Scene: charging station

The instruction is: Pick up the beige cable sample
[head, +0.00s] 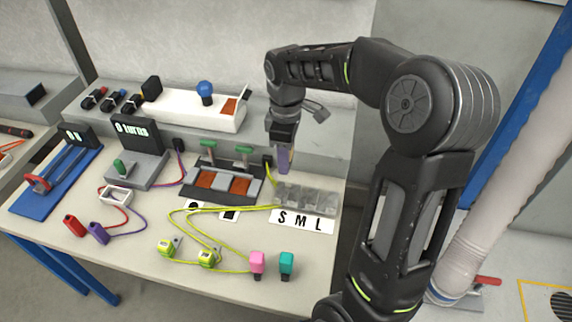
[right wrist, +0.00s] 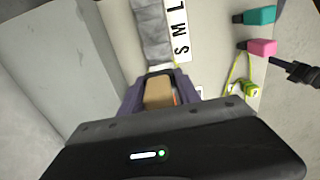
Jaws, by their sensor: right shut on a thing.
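My right gripper (head: 284,165) is over the table near the back of the grey sample tray (head: 318,198). In the right wrist view its purple fingers (right wrist: 160,95) are closed around the beige cable sample (right wrist: 158,91). Only the sample's upper part shows there, and its lower end is hidden. In the head view the sample is hidden by the gripper. Whether it is clear of the surface below I cannot tell. My left gripper is not in view.
A white S M L label (head: 301,222) lies in front of the tray. A two-lever fixture (head: 222,183) stands just left of my gripper, with a yellow cable (head: 185,213) running nearby. Pink (head: 257,262) and teal (head: 286,262) connectors stand near the front edge.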

